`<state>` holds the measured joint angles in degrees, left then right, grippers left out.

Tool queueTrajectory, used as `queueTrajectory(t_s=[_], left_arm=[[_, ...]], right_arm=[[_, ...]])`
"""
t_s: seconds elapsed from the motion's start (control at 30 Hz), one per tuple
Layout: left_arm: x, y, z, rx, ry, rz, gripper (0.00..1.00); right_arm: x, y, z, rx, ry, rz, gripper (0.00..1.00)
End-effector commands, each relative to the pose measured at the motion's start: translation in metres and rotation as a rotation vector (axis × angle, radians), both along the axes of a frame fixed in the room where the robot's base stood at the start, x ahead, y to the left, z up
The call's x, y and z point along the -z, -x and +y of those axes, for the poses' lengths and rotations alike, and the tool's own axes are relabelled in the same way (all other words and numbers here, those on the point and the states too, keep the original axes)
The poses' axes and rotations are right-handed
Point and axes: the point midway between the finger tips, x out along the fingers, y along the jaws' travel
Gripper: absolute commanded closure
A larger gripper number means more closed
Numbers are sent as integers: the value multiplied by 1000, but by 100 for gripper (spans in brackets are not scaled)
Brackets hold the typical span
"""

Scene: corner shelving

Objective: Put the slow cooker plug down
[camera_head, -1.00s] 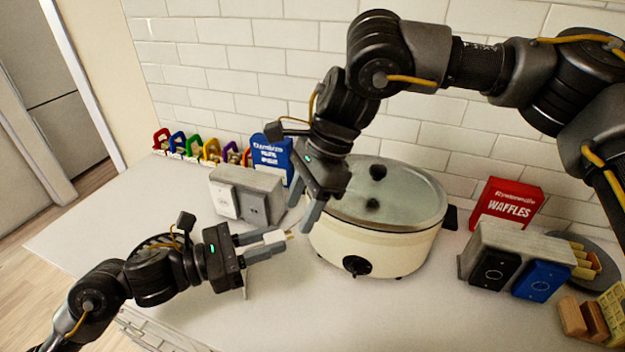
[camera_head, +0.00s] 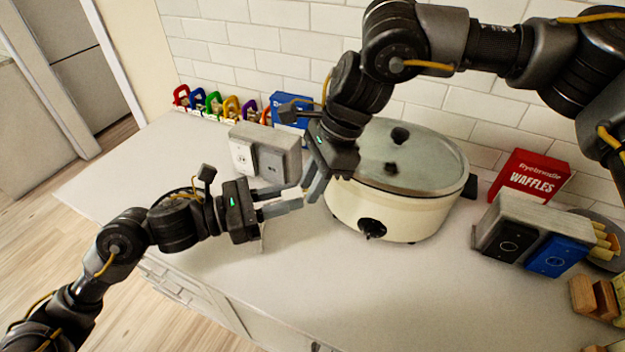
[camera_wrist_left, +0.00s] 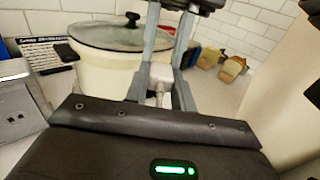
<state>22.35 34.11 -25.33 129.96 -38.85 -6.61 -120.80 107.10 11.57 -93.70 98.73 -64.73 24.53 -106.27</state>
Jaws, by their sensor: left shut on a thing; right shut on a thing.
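The slow cooker (camera_head: 385,215) is cream with a glass lid and a dark front knob, standing on the counter. Its white plug (camera_head: 284,204) is between the fingers of my left gripper (camera_head: 286,203), held above the counter left of the cooker. My left gripper is shut on it; the plug (camera_wrist_left: 160,76) also shows between the fingers in the left wrist view. My right gripper (camera_head: 314,190) comes down from above, its fingers shut at the plug's far end. The contact there is partly hidden by the fingers.
A grey outlet block (camera_head: 266,152) stands behind the grippers, near several coloured padlocks and a blue box (camera_head: 291,112). Right of the cooker are a red waffles box (camera_head: 530,178) and another outlet block (camera_head: 530,235). The front counter (camera_head: 310,275) is clear.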

Motion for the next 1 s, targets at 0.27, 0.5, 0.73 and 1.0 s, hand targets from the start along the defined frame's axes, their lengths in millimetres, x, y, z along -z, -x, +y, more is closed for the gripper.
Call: queueTrajectory(t_s=[0.27,0.5,0.73,1.0], left_arm=[[0,0,0,1,0,0,50],[0,0,0,1,0,0,50],[1,8,22,-2,-3,1,50],[2,29,75,-3,-5,5,50]], right_arm=[[0,0,0,0,0,-1,98],[0,0,0,0,0,-1,98],[0,0,0,0,0,-1,98],[0,0,0,0,0,-1,98]])
